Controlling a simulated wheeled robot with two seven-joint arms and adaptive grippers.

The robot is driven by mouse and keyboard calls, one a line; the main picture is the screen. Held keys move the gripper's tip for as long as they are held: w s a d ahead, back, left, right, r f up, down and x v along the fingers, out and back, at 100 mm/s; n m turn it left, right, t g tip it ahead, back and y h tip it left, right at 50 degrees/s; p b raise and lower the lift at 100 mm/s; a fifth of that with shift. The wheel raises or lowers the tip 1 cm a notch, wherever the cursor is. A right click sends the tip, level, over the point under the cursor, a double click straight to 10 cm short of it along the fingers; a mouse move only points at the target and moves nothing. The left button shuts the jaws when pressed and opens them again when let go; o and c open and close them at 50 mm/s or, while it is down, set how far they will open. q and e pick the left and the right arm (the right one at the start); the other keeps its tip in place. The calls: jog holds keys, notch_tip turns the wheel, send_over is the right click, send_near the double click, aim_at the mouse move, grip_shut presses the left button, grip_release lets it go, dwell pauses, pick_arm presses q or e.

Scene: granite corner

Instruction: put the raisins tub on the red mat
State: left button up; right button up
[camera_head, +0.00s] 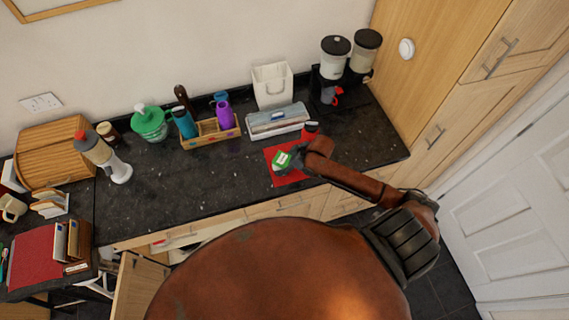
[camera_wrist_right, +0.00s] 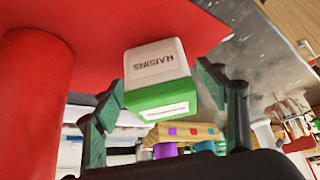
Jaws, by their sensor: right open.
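The raisins tub (camera_head: 281,160) is a small white tub with a green lid. It is upright on the red mat (camera_head: 292,178) on the dark counter; in the right wrist view the tub (camera_wrist_right: 158,68) has its white base against the mat (camera_wrist_right: 110,25), that view being upside down. My right gripper (camera_head: 289,158) is at the tub, and in the wrist view its green-padded fingers (camera_wrist_right: 163,85) stand apart on either side, with small gaps showing. The gripper and forearm hide part of the mat in the head view. My left gripper is not in view.
A red cylinder (camera_wrist_right: 35,95) stands close beside the gripper in the wrist view. Behind the mat are a grey-blue box (camera_head: 277,122), a wooden caddy (camera_head: 212,135) with bottles, and dispensers (camera_head: 335,60). The counter left of the mat is clear.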

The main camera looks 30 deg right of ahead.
jog(key=v, duration=1.1)
jog(key=shift+s+r+b, duration=0.15)
jog(key=shift+r+b, duration=0.15)
jog(key=shift+b, duration=0.15)
jog(key=shift+d, duration=0.1)
